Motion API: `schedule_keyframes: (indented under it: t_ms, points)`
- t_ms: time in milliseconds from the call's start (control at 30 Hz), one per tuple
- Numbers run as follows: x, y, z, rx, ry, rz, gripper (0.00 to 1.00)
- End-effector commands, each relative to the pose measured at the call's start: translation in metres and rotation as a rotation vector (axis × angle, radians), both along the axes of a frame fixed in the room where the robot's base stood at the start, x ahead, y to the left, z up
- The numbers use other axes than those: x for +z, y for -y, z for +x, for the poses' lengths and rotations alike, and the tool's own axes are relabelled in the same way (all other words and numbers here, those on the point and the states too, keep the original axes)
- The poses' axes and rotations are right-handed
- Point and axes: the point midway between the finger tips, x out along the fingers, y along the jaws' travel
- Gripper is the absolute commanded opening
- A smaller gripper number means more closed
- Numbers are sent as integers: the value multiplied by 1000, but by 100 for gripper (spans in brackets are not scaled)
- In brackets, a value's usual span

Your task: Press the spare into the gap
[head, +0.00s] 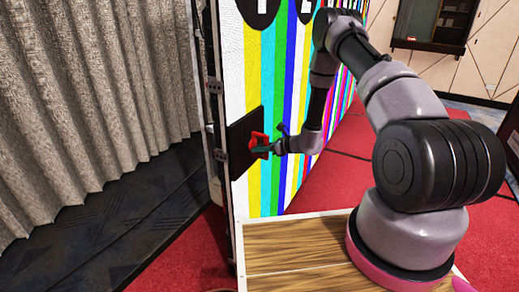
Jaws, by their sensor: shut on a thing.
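The video wall (270,70) stands upright, lit with coloured vertical stripes. A dark square panel (240,150), which looks like the spare, is at the wall's left edge, level with my gripper. A red piece (257,138) shows against its right part. My gripper (265,147) is shut at this red piece, which looks like a grip on the panel. The fingers are small and partly hidden. The gap itself cannot be made out behind the dark panel. I cannot tell whether the panel is flush with the wall or slightly in front.
A grey curtain (90,90) hangs to the left of the wall, over dark carpet (100,235). A wooden-topped surface (300,255) lies at the front below my arm. Red carpet (340,180) lies to the right of the wall. A dark framed cabinet (433,22) is at the back.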

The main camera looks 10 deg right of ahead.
Motion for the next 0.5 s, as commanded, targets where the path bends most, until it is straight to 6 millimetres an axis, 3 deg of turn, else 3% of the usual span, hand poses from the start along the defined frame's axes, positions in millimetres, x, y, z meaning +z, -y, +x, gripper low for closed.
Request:
schedule_keyframes:
  t_ms: [500]
  points:
    - [1, -4, 3, -1, 2, 2, 0]
